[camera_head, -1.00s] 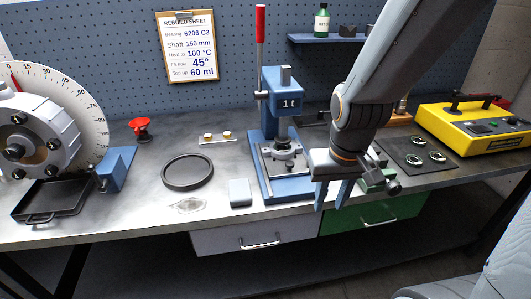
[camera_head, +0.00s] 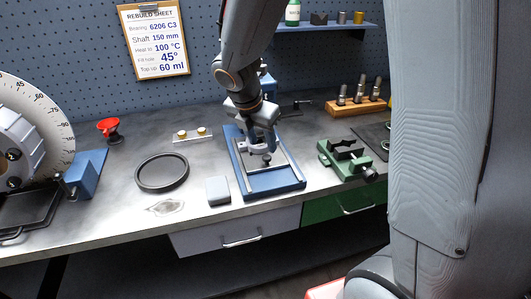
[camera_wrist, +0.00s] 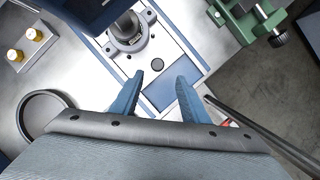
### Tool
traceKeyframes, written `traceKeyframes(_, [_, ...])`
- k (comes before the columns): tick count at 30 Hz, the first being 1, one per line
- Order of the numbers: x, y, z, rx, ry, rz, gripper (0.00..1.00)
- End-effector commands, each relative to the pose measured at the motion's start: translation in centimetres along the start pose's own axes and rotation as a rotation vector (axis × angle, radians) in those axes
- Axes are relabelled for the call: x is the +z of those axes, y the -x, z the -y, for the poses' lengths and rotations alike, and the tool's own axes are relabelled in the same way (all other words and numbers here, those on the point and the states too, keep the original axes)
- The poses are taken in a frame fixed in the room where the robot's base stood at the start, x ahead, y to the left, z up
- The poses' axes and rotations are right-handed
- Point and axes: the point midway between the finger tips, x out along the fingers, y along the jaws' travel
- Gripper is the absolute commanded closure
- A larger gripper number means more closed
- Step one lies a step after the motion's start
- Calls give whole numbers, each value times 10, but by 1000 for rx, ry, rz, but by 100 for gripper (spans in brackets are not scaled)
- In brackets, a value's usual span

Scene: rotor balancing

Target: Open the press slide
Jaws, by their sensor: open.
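The blue press (camera_head: 287,187) stands on the bench, its upper part mostly hidden behind my arm. Its pale slide plate (camera_wrist: 172,47) lies between blue rails and carries a grey round holder (camera_wrist: 127,42). A small dark knob shows on the plate in the head view (camera_head: 266,160) and in the wrist view (camera_wrist: 156,65). My gripper (camera_head: 262,136) is over the press. In the wrist view my gripper (camera_wrist: 160,80) is open and empty, its blue fingers spread over the near end of the slide, beside the knob. Contact with the knob does not show.
A green vise (camera_head: 347,160) stands right of the press. A thin dark rod (camera_wrist: 262,135) crosses the wrist view at right. Bare bench lies around the ring.

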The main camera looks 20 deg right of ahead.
Motion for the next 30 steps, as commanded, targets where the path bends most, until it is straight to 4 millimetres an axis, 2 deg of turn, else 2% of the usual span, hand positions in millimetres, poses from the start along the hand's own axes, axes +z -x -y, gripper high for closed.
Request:
traceKeyframes(5, [3,-8,-5,0,80,13,59])
traceKeyframes(18, [3,-68,-5,0,75,11,59])
traceKeyframes(23, [3,-77,-5,1,74,12,59])
traceKeyframes(30, [4,-78,-5,2,73,12,59])
